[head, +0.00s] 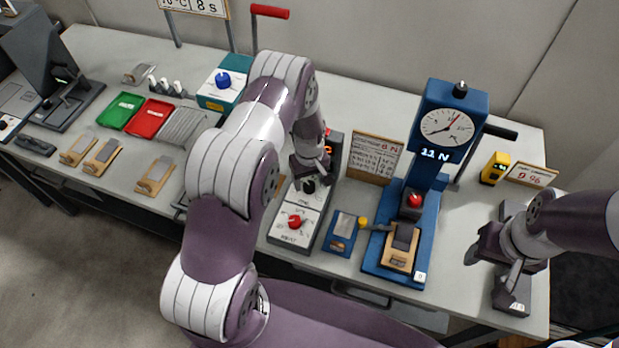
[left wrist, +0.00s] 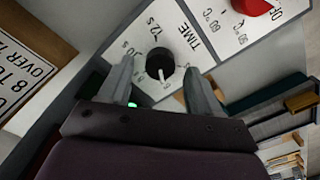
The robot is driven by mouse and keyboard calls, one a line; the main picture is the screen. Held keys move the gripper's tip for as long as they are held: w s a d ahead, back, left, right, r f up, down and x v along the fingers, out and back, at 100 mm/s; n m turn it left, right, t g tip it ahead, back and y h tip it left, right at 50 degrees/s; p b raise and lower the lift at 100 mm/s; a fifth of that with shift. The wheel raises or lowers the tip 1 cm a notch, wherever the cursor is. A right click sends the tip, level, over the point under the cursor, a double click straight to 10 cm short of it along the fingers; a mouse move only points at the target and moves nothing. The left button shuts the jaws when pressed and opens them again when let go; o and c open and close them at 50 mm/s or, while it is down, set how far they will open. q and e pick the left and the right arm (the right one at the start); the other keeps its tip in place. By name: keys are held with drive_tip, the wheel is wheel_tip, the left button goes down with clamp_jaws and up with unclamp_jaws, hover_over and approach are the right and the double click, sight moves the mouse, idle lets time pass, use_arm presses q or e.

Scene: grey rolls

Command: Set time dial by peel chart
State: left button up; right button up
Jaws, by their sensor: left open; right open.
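The black time dial (head: 309,186) is on the grey control box, partly covered by my left gripper in the head view. In the left wrist view the dial (left wrist: 160,62) sits between the open fingers of my left gripper (left wrist: 158,72); its white mark points toward the picture's bottom. I cannot tell whether the fingers touch it. The labels TIME and 12 s show beside it. The peel chart (head: 376,157), a wooden-framed board headed 8 N, stands right of the box; its small rows are unreadable. My right gripper (head: 495,262) is open at the far right.
A red dial (head: 295,222) sits nearer the front on the same box. The blue peel tester (head: 452,105) shows 11 N on its display. A yellow device (head: 495,168) stands behind my right arm. Green (head: 121,110) and red (head: 149,117) trays lie at left.

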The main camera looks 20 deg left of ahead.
use_arm(q)
drive_tip(key=shift+f, duration=0.55)
drive_tip(key=c, duration=1)
drive_tip(key=shift+c, duration=0.2)
drive_tip(key=shift+f+m+b, duration=0.1)
drive_tip(key=shift+m+b, duration=0.55)
drive_tip(key=shift+m, duration=0.45)
drive_tip(key=m+b, duration=0.1)
drive_tip(key=m, duration=0.1)
drive_tip(key=shift+m, duration=0.3)
drive_tip(key=m+b, duration=0.1)
drive_tip(key=m, duration=0.2)
drive_tip(key=shift+m, duration=0.3)
drive_tip(key=shift+m+b, duration=0.6)
drive_tip(key=shift+m, duration=1.2)
